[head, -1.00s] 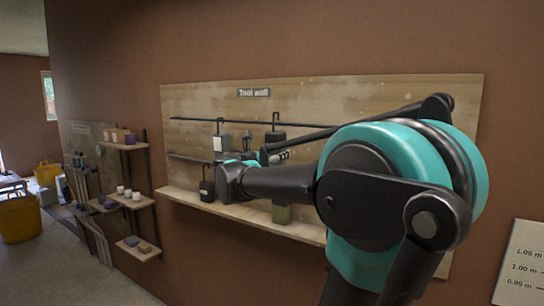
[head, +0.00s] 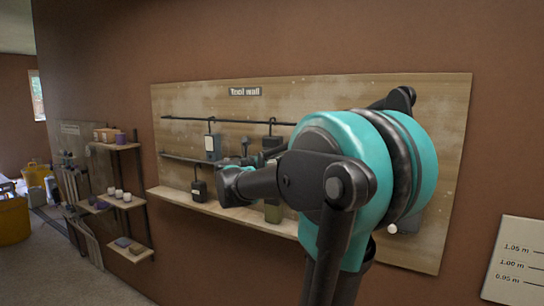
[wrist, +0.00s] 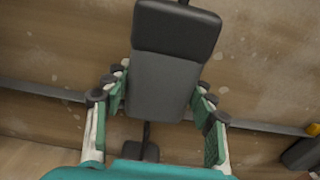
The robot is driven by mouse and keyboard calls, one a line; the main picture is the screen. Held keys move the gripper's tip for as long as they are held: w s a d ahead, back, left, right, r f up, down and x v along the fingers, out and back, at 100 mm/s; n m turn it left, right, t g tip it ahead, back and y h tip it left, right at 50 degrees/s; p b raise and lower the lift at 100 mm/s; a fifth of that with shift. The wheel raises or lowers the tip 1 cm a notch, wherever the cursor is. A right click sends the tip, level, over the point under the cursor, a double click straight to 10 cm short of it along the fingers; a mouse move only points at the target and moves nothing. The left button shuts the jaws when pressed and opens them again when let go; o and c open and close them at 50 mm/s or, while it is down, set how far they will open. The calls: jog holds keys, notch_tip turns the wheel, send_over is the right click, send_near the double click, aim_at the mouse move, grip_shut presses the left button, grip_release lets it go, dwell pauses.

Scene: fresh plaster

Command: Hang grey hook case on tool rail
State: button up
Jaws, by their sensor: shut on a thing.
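The grey hook case (wrist: 160,85) is a grey box with a darker top, filling the middle of the wrist view. My gripper (wrist: 160,98) is shut on it, teal pads at both sides. In the head view a dark case (head: 272,143), which looks like the same one, hangs upright in front of the wall above my wrist, its lower part hidden. Its hook overlaps the tool rail (head: 240,121) in the picture; I cannot tell whether it touches. In the wrist view the hook's top is cut off. My fingers are mostly hidden behind my arm in the head view.
A light-faced case (head: 212,147) hangs from the rail to the left. A lower bar (head: 180,157) crosses the board. A black case (head: 198,190) hangs above the wooden ledge (head: 215,210); an olive container (head: 272,211) is near the ledge. Small shelves (head: 125,202) stand left.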

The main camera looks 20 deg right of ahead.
jog(key=o, duration=1.4)
jog(key=shift+s+a, duration=0.1)
